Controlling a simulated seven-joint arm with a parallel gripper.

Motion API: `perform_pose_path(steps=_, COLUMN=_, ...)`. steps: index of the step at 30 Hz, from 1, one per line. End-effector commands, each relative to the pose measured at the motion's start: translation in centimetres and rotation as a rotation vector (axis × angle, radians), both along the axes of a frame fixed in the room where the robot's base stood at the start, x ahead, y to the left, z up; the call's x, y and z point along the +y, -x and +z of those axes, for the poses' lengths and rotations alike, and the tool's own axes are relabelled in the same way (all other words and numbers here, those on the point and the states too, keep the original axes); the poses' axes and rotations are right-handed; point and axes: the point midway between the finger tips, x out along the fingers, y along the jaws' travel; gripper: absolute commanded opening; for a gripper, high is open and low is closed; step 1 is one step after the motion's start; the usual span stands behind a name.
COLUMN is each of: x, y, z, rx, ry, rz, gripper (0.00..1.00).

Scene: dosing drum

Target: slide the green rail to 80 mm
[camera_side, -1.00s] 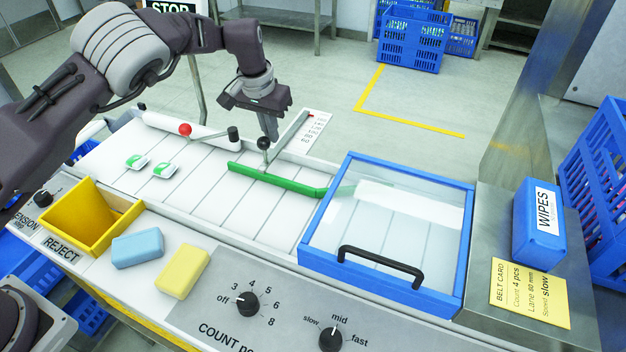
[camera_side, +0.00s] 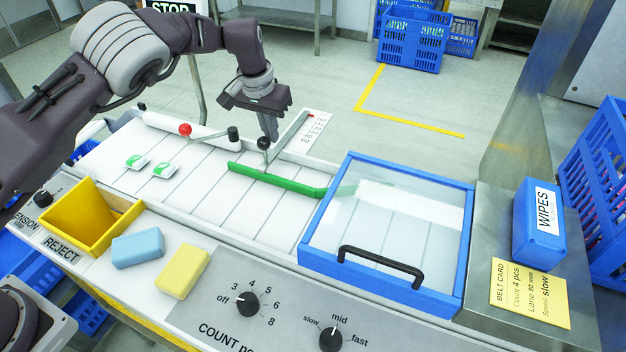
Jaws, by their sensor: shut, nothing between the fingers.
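The green rail (camera_side: 278,182) lies across the white belt and runs right, its end passing under the clear blue-framed cover. A dark ball knob (camera_side: 263,143) stands on a thin post at the rail's far side. My gripper (camera_side: 270,136) is shut and points down at the knob, touching it or just behind it; I cannot tell which. A white scale plate (camera_side: 314,128) with printed numbers sits at the belt's far edge, beside a slanted bar. The numbers are too small to read surely, and I cannot tell the rail's setting. The yellow belt card (camera_side: 530,292) reads lane 80 mm.
The blue-framed cover (camera_side: 463,245) with a black handle stands right of the rail. A red ball knob (camera_side: 185,129) and a dark-ended lever (camera_side: 233,133) are left of my gripper. Two small green-white packs (camera_side: 163,170) lie on the belt. A yellow reject bin (camera_side: 125,222) stands front left.

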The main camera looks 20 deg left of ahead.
Motion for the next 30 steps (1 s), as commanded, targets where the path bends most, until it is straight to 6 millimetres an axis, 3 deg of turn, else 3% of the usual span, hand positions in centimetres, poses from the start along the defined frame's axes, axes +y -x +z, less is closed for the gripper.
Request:
perform_pose_path(steps=17, x=0.0, y=0.1, z=0.0, rx=0.000, ry=0.000, rz=0.000, gripper=0.00)
perform_pose_path(steps=30, x=0.0, y=1.5, z=0.1, rx=-0.001, ry=0.003, rz=0.003, gripper=0.00)
